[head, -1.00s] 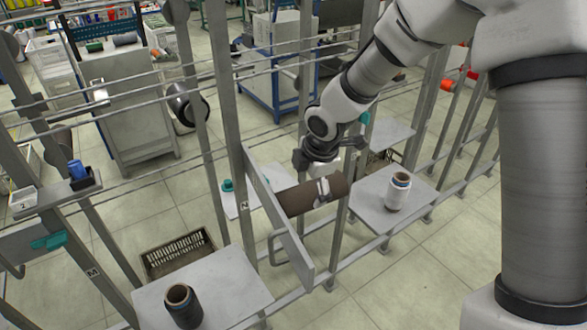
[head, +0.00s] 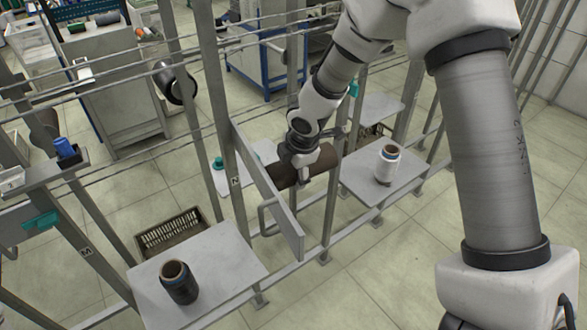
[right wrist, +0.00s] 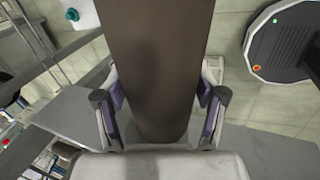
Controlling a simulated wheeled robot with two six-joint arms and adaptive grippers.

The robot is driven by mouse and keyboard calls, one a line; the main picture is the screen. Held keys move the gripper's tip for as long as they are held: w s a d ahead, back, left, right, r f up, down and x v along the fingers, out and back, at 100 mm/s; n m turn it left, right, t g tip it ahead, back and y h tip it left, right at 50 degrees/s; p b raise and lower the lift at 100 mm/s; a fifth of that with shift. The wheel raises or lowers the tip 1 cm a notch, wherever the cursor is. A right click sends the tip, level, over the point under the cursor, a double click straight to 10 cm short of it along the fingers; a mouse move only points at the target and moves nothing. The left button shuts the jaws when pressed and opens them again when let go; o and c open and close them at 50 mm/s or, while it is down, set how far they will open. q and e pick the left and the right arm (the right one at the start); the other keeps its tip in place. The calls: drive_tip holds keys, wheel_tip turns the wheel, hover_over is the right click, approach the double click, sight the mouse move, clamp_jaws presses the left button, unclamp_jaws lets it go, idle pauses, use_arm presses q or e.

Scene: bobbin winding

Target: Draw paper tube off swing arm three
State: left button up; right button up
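The brown paper tube (head: 322,165) sticks out to the right from the flat grey swing arm (head: 268,190), its near end at the arm. My right gripper (head: 302,172) is at the tube from above. In the right wrist view the brown tube (right wrist: 160,65) runs between the two fingers of the right gripper (right wrist: 160,105), one finger on each side and close to its walls. I cannot tell whether the pads press on it. The tube's inside and its fit on the arm are hidden. My left gripper is not in view.
A dark spool (head: 178,282) stands on the front grey plate (head: 225,265). A white spool (head: 387,164) stands on the right plate (head: 360,182). A brown crate (head: 172,232) sits behind the front plate. Frame posts and rails surround the arm. Floor at lower right is clear.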

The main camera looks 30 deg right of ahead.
sight(325, 149)
drive_tip(key=shift+f, duration=0.1)
drive_tip(key=shift+c, duration=0.9)
drive_tip(key=shift+w+r+p, duration=0.15)
drive_tip(key=shift+r+p, duration=0.25)
drive_tip(key=shift+p, duration=0.05)
drive_tip(key=shift+d+b, duration=0.5)
drive_tip(key=shift+d, duration=0.1)
drive_tip(key=shift+d+b, duration=0.35)
drive_tip(key=shift+d, duration=0.4)
drive_tip(key=shift+s+d+r+b, duration=0.1)
drive_tip(key=shift+s+d+b, duration=0.05)
drive_tip(key=shift+d, duration=0.55)
drive_tip(key=shift+s+d+r+b, duration=0.1)
drive_tip(key=shift+d+b, duration=0.05)
drive_tip(key=shift+d, duration=0.5)
drive_tip(key=shift+s+d+r, duration=0.1)
drive_tip(key=shift+d+r, duration=0.05)
drive_tip(key=shift+d, duration=1.15)
